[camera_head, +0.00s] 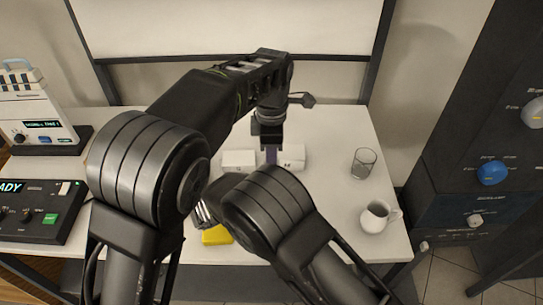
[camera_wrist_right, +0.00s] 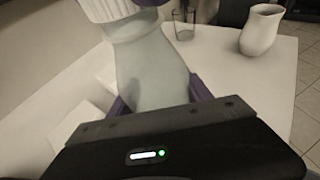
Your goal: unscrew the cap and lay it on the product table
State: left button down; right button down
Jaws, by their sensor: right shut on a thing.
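In the right wrist view, my right gripper (camera_wrist_right: 160,100) has its purple fingers shut around a pale, translucent bottle (camera_wrist_right: 145,65). A white ribbed cap (camera_wrist_right: 108,10) sits at the bottle's neck, partly cut off by the top edge. Purple finger parts show beside the cap at that edge. In the head view, my left gripper (camera_head: 270,156) points down over the white product table (camera_head: 335,215). How far its fingers are apart, and whether they grip the cap, cannot be seen. My arms hide the bottle, cap and right gripper there.
White boxes (camera_head: 238,160) lie near the left gripper. A yellow object (camera_head: 217,236) lies near the front. A control panel (camera_head: 42,212) is at left. Table between glass and mug is clear.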

pick_arm(q)
jog(key=shift+r, duration=0.95)
jog(key=shift+r, duration=2.05)
pick_arm(e)
jog(key=shift+c, duration=1.9)
grip_release()
pick_arm(q)
jog(key=shift+f, duration=0.25)
pick_arm(e)
jog(key=shift+s+a+r, duration=0.2)
jog(key=shift+s+a, duration=0.15)
jog(key=shift+a, duration=0.1)
pick_arm(q)
jog(key=shift+f+b, duration=0.9)
jog(key=shift+b, duration=0.25)
pick_arm(e)
jog(key=v, duration=1)
jog(key=shift+s+a+r, duration=0.2)
jog(key=shift+s, duration=0.15)
